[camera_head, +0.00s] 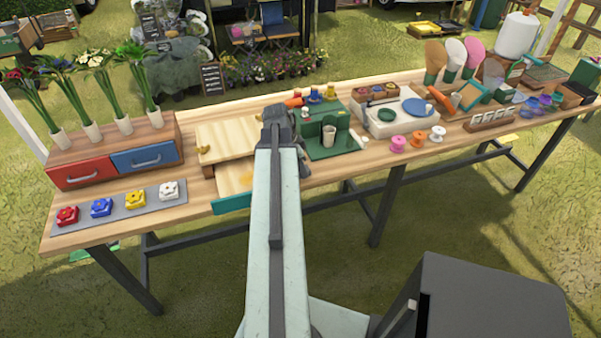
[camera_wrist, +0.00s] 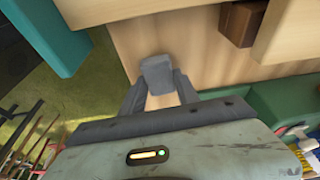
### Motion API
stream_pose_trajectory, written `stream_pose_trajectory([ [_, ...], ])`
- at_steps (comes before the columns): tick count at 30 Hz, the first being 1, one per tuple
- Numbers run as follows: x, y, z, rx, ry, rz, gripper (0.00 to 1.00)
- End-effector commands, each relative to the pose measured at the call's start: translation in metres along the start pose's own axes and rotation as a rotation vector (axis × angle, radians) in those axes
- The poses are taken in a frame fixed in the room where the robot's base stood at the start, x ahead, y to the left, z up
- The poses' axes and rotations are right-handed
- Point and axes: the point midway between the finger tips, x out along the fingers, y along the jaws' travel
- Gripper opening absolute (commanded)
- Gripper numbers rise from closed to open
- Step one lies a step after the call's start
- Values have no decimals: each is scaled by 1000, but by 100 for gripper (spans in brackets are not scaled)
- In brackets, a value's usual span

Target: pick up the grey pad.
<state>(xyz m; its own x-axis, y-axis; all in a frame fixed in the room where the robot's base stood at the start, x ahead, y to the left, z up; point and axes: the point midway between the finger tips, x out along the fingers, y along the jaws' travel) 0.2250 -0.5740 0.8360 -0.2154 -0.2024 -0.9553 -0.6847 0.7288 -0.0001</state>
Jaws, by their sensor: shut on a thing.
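The grey pad (camera_wrist: 157,73) is a small blocky piece between the fingertips of my gripper (camera_wrist: 158,88) in the wrist view. My gripper is shut on it, with one finger on each side. Pale wood lies beneath the pad; I cannot tell whether the pad touches it. In the head view my own arm covers the fingertips and the pad, near the middle of the table.
A teal drawer front (camera_head: 232,203) juts from the wooden box (camera_head: 226,136) at the table's front edge. A green stand (camera_head: 322,140) with a cup is close on the right. Red and blue drawers (camera_head: 82,172) stand left. Several colored spools (camera_head: 398,144) sit right.

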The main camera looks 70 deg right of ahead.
Motion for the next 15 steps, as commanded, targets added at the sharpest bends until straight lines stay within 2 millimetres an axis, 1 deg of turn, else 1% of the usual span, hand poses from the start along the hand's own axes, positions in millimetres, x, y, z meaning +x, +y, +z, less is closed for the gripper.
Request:
stream_pose_trajectory([
  [5, -6, 0, -1, 0, 0, 0, 0],
  [8, -17, 0, -5, -1, 0, 0, 0],
  [11, -34, 0, -10, -1, 0, 0, 0],
  [15, -64, 0, -19, -1, 0, 0, 0],
])
